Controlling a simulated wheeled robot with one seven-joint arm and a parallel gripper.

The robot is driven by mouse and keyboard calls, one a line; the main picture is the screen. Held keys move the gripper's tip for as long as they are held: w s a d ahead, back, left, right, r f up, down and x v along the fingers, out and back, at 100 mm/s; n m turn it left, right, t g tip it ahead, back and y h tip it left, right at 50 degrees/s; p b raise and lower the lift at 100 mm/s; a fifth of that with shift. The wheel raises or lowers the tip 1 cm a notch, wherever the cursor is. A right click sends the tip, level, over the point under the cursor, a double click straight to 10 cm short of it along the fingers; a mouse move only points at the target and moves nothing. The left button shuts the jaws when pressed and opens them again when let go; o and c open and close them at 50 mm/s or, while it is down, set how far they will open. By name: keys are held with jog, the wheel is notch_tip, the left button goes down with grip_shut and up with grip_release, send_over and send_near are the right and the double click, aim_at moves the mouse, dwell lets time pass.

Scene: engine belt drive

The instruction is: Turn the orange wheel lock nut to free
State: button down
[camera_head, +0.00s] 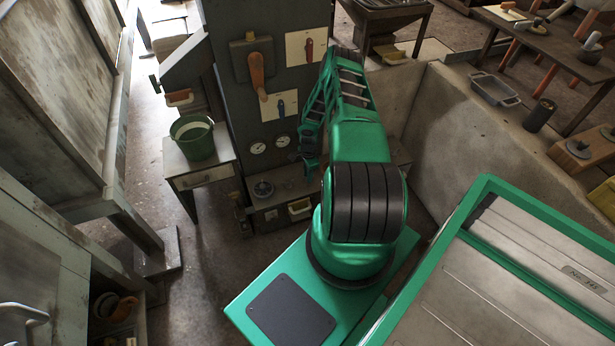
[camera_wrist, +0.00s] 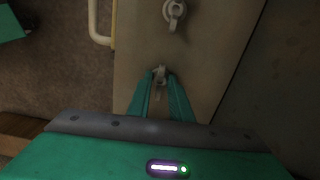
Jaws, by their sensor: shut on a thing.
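My gripper (camera_wrist: 160,78) reaches a pale panel (camera_wrist: 205,50) in the wrist view. Its two green fingers are shut on a small grey metal fitting (camera_wrist: 160,72), perhaps the lock nut. A short part of the fitting shows between the fingers; the rest is hidden. In the head view my gripper (camera_head: 309,163) hangs in front of the grey cabinet, small and partly unclear; what it grips is not visible there. No orange wheel shows in the wrist view. An orange round thing (camera_head: 127,306) sits in a shelf at lower left in the head view; I cannot tell if it is the wheel.
A second grey fitting (camera_wrist: 174,12) stands farther up the panel, and a pale loop handle (camera_wrist: 96,25) is at its left. The cabinet has an orange lever (camera_head: 257,75). A green bucket (camera_head: 194,138) stands on a small table (camera_head: 203,176) to the left. A low wall (camera_head: 460,130) is to the right.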

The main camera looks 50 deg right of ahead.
jog(key=n, duration=0.3)
jog(key=shift+w+n, duration=0.1)
jog(key=shift+n, duration=0.3)
jog(key=n, duration=0.4)
jog(key=shift+n, duration=0.3)
jog(key=n, duration=0.4)
jog(key=shift+w+n, duration=0.1)
jog(key=shift+n, duration=2.3)
jog(key=c, duration=1.6)
grip_release()
jog(key=shift+r, duration=0.15)
notch_tip(320, 180, up, 10)
jog(key=shift+r, duration=0.25)
